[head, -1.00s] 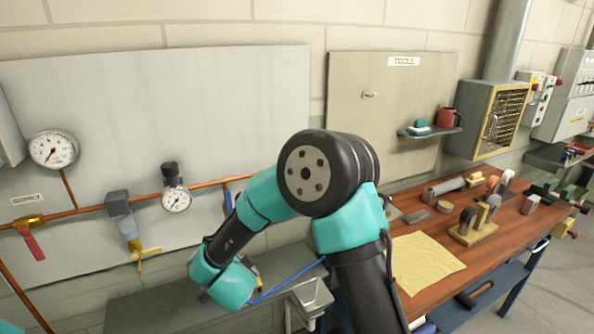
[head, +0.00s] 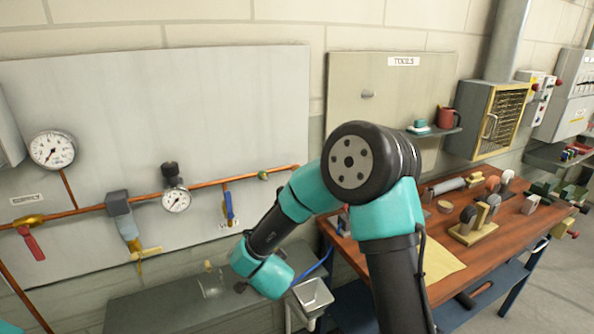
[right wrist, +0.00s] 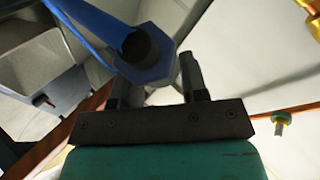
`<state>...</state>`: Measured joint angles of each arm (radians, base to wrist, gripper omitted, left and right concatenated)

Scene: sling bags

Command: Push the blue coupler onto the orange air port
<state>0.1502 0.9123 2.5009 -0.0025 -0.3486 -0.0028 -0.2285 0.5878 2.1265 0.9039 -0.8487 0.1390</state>
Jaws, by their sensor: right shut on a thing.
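The blue coupler (right wrist: 148,72), a hex-shaped piece with a dark round opening, is between the fingers of my right gripper (right wrist: 158,76) in the right wrist view. The right gripper is shut on it. A blue hose (right wrist: 85,20) shows beside it and also in the head view (head: 322,266). In the head view my right arm reaches down over the grey bench, and its wrist hides the gripper and coupler. My left gripper is out of view.
A wall panel (head: 200,90) carries a copper pipe (head: 90,209) with gauges, a blue-handled valve (head: 228,205) and a small green fitting (head: 263,176). A wooden workbench (head: 390,285) with several tools stands right.

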